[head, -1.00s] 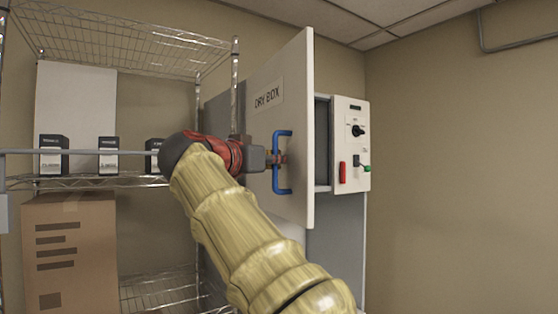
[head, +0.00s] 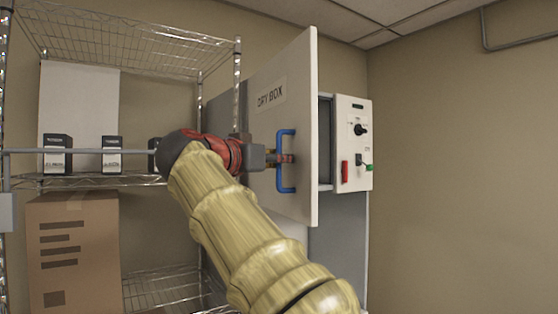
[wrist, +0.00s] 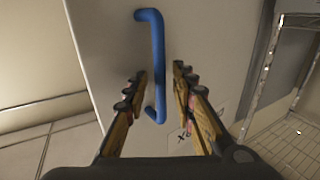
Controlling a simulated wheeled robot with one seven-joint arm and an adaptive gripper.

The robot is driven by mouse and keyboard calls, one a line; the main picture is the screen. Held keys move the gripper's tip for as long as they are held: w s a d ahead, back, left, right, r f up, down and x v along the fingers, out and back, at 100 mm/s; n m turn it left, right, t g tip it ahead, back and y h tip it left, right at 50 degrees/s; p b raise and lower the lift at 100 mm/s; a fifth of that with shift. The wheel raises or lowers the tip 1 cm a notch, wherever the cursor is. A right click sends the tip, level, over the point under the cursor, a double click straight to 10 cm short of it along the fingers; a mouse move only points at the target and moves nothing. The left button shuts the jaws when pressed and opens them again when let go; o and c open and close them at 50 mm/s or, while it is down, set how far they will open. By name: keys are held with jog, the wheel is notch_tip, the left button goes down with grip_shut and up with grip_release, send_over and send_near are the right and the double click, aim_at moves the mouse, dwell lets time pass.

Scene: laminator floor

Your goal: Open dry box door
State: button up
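The dry box door (head: 295,110) is a pale panel with a "DRY BOX" label. It stands swung out from the grey box body, with a gap behind its free edge. Its blue bar handle (head: 286,178) also shows in the wrist view (wrist: 157,60). My gripper (head: 279,160) is at the handle. In the wrist view its two fingers (wrist: 160,80) stand apart on either side of the bar, with small gaps showing on both sides. The dry box's interior is mostly hidden by the door.
A control panel (head: 353,145) with a black knob, a red part and a green part is on the box's right. A wire shelf (head: 120,182) on the left holds small black-and-white boxes and stands close to my arm. A cardboard box (head: 75,250) sits below. The right wall side looks clear.

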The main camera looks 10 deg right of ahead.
jog(key=v, duration=1.1)
jog(key=shift+a, duration=0.1)
